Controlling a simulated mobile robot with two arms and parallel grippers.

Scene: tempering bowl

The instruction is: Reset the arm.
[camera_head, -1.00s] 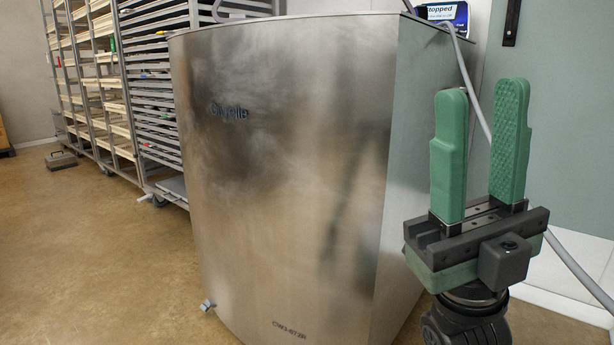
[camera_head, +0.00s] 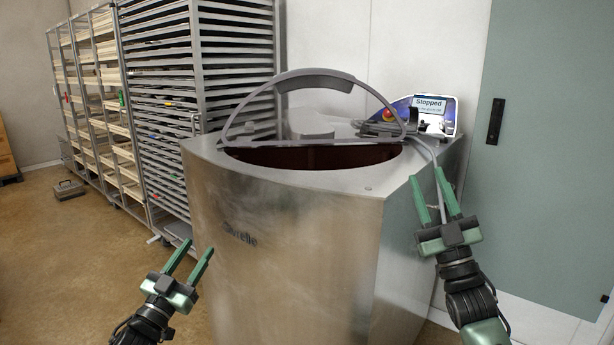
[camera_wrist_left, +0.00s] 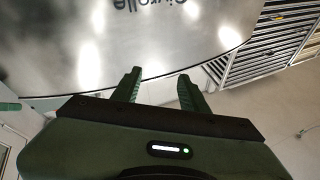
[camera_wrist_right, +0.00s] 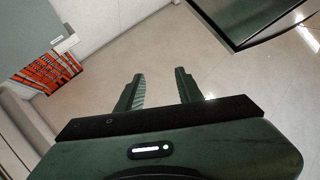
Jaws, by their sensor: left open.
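My left gripper (camera_head: 189,264) is at the lower left of the head view, in front of the tempering machine's left side. It is open and empty, and its fingers also show apart in the left wrist view (camera_wrist_left: 158,86). My right gripper (camera_head: 434,190) is in front of the machine's right side, with its green fingers pointing up. It is open with nothing between the fingers, as the right wrist view (camera_wrist_right: 157,86) also shows. The steel tempering machine (camera_head: 300,240) stands in the middle, and its bowl opening (camera_head: 315,157) shows dark brown inside.
A curved grey guard (camera_head: 318,83) arches over the bowl. A control panel (camera_head: 432,113) reading "Stopped" sits at the back right. Tray racks (camera_head: 160,90) stand at the left. A grey-green door (camera_head: 550,150) is at the right. The floor (camera_head: 70,250) at the left is mostly clear.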

